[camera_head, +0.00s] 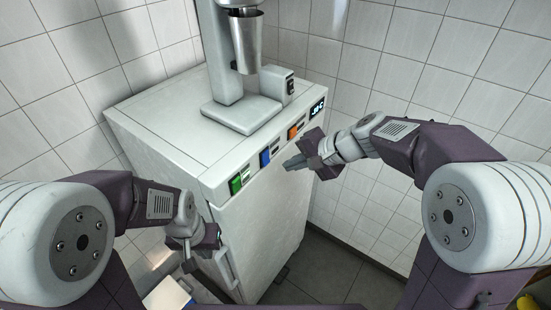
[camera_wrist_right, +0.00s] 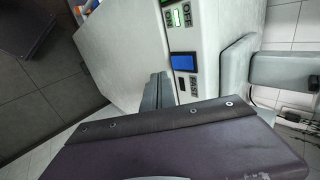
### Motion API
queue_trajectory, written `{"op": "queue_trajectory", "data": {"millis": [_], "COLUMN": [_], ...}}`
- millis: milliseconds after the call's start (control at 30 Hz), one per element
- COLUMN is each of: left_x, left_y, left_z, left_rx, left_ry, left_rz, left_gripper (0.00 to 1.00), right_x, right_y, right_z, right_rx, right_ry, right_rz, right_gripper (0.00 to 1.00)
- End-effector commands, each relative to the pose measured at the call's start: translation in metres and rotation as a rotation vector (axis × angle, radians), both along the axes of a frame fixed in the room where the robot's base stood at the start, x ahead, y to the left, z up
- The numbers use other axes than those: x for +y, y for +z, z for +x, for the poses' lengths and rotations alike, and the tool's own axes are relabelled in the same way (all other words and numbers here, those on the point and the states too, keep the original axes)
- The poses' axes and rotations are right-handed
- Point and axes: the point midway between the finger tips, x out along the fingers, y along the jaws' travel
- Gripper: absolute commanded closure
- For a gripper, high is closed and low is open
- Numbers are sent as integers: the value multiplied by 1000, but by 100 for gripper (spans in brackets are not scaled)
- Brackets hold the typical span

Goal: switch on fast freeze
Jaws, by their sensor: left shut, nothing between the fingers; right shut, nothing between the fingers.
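The white freezer cabinet (camera_head: 150,130) has a row of coloured buttons along its front top edge. A lit display (camera_head: 317,108) is at the far end. My right gripper (camera_head: 288,164) is shut and empty, in front of the panel near the blue button. In the right wrist view its fingers (camera_wrist_right: 158,90) lie beside the blue button (camera_wrist_right: 184,62); contact is unclear. My left gripper (camera_head: 188,266) is shut and empty, low by the door.
A white machine (camera_head: 225,70) with a metal cup (camera_head: 246,40) stands on top of the freezer. A vertical door handle (camera_head: 225,268) is on the freezer front, close to my left gripper. Tiled walls stand behind; open grey floor (camera_head: 325,285) lies to the right.

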Motion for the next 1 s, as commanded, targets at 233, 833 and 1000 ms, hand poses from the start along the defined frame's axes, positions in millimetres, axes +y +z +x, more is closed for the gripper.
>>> {"op": "queue_trajectory", "data": {"millis": [233,833,1000], "left_x": [0,0,0], "left_y": [18,14,-2], "left_z": [0,0,-1], "left_rx": [0,0,2], "left_ry": [0,0,0], "left_rz": [0,0,0], "left_gripper": [100,100,100], "right_x": [32,44,47], "right_y": [-16,-25,-23], "right_z": [22,33,35], "right_rx": [2,-5,-26], "right_ry": [2,-1,-1], "right_rz": [-1,7,36], "right_gripper": [100,100,100]}}
